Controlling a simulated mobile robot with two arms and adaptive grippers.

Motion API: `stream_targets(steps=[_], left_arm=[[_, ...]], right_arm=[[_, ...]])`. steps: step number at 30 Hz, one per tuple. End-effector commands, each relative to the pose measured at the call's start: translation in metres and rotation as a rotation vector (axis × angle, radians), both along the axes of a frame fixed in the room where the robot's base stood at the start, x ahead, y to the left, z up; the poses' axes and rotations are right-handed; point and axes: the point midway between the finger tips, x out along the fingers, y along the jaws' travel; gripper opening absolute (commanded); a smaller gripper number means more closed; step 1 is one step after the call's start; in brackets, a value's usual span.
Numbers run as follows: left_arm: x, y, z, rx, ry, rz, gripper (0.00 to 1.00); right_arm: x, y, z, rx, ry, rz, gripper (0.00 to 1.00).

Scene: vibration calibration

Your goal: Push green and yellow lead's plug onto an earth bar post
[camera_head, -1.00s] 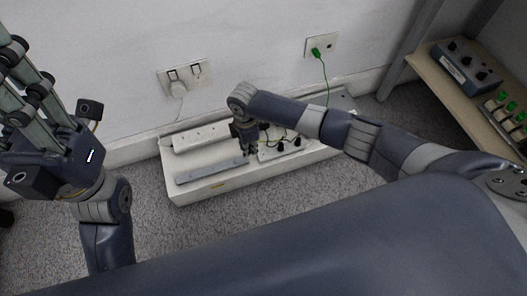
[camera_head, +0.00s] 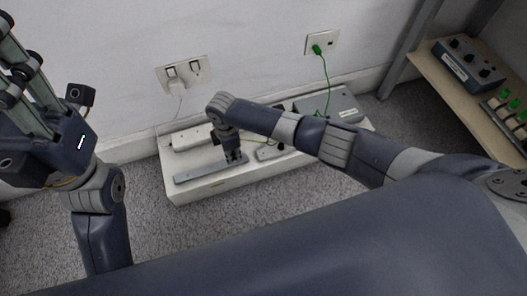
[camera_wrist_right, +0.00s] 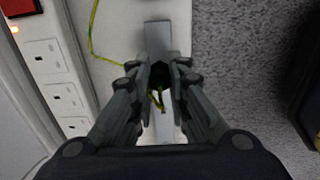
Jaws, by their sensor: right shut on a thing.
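The earth bar, a grey metal strip (camera_head: 198,175), lies along the front of a low white bench. It also shows in the right wrist view (camera_wrist_right: 158,38), running under my fingers. My right gripper (camera_head: 236,157) is above the right part of the bar, pointing down. In the wrist view my right gripper (camera_wrist_right: 168,80) is shut on the dark plug (camera_wrist_right: 180,72) of the green and yellow lead (camera_wrist_right: 93,35). The plug is over the bar; my fingers hide its lower end and any post there. My left gripper (camera_head: 18,65) is raised at the left, away from the bench; its jaw state is unclear.
A white socket strip (camera_head: 190,138) lies behind the bar, also along the left of the wrist view (camera_wrist_right: 60,95). A grey box (camera_head: 328,104) stands on the bench's right. Wall sockets (camera_head: 184,75) are above. A shelf (camera_head: 450,95) with instruments is at right.

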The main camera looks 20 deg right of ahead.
Motion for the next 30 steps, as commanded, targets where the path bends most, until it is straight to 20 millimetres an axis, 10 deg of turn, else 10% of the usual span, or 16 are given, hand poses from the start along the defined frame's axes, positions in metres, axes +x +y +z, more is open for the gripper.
stream_targets(steps=[30], left_arm=[[-0.0033,0.0005,0.0046,-0.005,-0.019,-0.001,0.4]], right_arm=[[-0.0004,0.0,-0.0077,0.0,0.0,0.0,0.0]])
